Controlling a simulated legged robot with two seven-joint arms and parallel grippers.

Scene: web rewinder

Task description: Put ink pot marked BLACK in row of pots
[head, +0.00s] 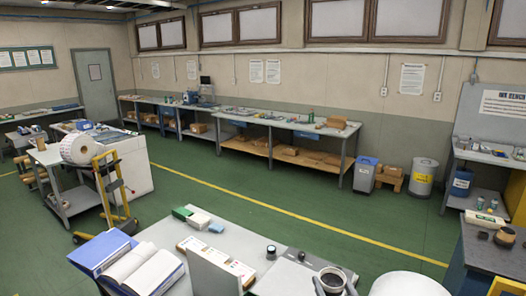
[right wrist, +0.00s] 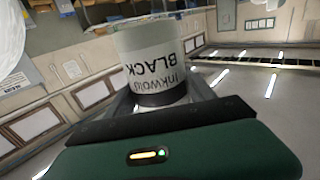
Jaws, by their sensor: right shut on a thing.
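The ink pot (head: 332,278) is at the bottom of the head view, a pale round pot with a dark top. In the right wrist view the same pot (right wrist: 150,55) shows white and grey with the words "Inkworks BLACK", upside down in that picture. My right gripper (head: 334,288) is shut around it; its fingers (right wrist: 155,100) lie on both sides of the pot. Small pots (head: 486,205) stand on the ink bench at the right, apart from my gripper; their labels are too small to read. My left gripper is not in view.
A grey table (head: 240,243) in front holds a binder (head: 143,268), coloured boxes and a small dark-topped jar (head: 271,252). A dark cabinet (head: 485,250) with a dark pot on it stands at the lower right. Green floor (head: 300,205) is clear between table and back benches.

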